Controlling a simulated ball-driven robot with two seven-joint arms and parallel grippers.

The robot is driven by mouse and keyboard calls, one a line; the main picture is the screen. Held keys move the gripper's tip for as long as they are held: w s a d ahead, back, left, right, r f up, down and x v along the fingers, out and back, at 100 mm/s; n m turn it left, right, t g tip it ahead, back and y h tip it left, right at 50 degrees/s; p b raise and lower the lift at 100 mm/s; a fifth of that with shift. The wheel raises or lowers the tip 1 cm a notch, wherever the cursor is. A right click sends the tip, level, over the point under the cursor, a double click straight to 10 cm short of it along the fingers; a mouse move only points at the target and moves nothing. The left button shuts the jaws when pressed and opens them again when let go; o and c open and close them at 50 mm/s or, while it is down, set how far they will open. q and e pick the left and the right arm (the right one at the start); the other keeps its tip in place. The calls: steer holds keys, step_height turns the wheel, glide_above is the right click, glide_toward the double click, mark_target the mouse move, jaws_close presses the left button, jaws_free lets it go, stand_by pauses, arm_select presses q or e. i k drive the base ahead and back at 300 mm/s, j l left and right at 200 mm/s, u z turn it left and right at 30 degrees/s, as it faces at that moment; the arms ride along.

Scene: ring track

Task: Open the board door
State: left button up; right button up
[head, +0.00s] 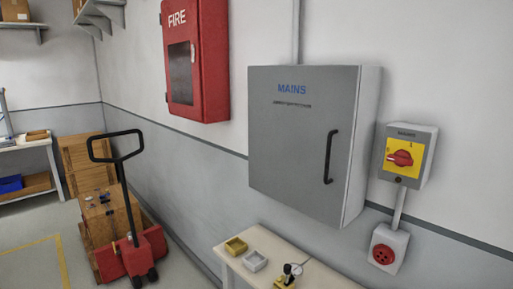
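The board is a grey wall cabinet marked MAINS in blue. Its door (292,150) faces me and is shut. A black bar handle (330,157) stands upright near the door's right edge. The cabinet's pale right side (363,145) also shows. Neither of my grippers is in the head view, so nothing of mine touches the door or the handle.
A switch box (406,155) with a red knob and a red socket (388,248) are right of the cabinet. A red FIRE cabinet (196,60) and pallet truck (140,250) are left.

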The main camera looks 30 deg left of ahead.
mark_target(301, 119)
steer(key=u, duration=0.85)
